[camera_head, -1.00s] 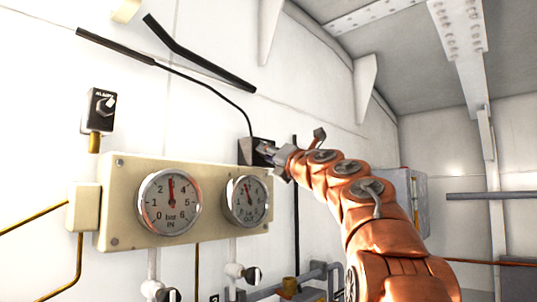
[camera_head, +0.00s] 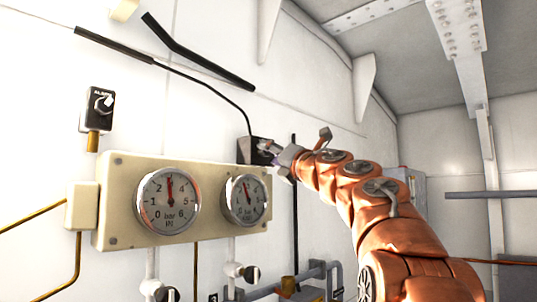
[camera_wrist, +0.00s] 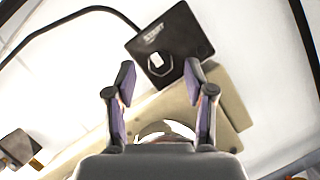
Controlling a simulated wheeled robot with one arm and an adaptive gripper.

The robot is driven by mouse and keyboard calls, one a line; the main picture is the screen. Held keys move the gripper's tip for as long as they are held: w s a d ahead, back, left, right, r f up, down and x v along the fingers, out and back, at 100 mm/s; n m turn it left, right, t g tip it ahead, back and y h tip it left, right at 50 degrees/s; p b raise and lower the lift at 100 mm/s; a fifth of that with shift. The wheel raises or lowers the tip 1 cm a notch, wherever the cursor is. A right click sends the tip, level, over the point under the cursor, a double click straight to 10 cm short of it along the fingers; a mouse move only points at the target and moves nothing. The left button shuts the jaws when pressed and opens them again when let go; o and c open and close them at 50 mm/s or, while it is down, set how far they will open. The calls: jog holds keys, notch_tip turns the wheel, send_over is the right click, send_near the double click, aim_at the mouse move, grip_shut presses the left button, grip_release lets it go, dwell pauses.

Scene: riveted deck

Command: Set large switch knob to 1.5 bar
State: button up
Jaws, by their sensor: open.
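A dark square switch box (camera_wrist: 181,38) lettered START, with a small white knob (camera_wrist: 159,64), lies just beyond my gripper (camera_wrist: 160,78) in the wrist view. My gripper is open, its two dark fingers apart and empty, with the knob beyond the gap between their tips. In the head view the dark box (camera_head: 259,146) is partly hidden behind my gripper (camera_head: 266,153). The IN gauge (camera_head: 169,201) has its needle near 3 bar. The OUT gauge (camera_head: 245,200) has its needle slightly left of upright. Which knob is the large switch knob is not clear from labels.
A smaller black switch (camera_head: 100,104) is on the wall at left. Both gauges sit on a cream panel (camera_head: 118,202). Valve knobs (camera_head: 252,273) and grey pipes (camera_head: 318,272) are below. A black cable (camera_head: 215,86) runs down to the box.

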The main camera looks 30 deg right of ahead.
jog(key=v, duration=1)
jog(key=shift+w, duration=0.15)
dwell(0.4)
